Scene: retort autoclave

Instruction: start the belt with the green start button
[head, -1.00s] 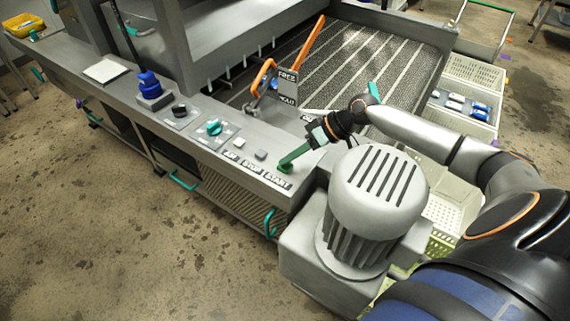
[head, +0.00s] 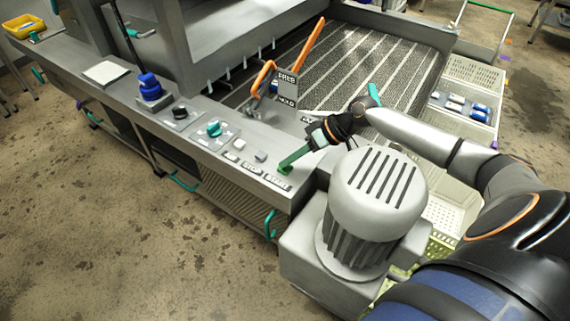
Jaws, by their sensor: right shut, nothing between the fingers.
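The green start button (head: 285,170) is on the sloped grey control panel, just above the START label (head: 277,181). My right gripper (head: 290,162) comes in from the right with its green fingers shut and empty. Its fingertips are at the button and cover part of it; I cannot tell whether they press it. The belt (head: 340,65) is a dark mesh with light stripes behind the panel. My left gripper is not in the picture.
A grey motor housing (head: 378,190) stands close below my right forearm. A pale stop button (head: 261,156), a teal knob (head: 214,128), a black knob (head: 180,113) and an orange lever (head: 312,45) are nearby. A crate (head: 465,110) holds several packs at the right.

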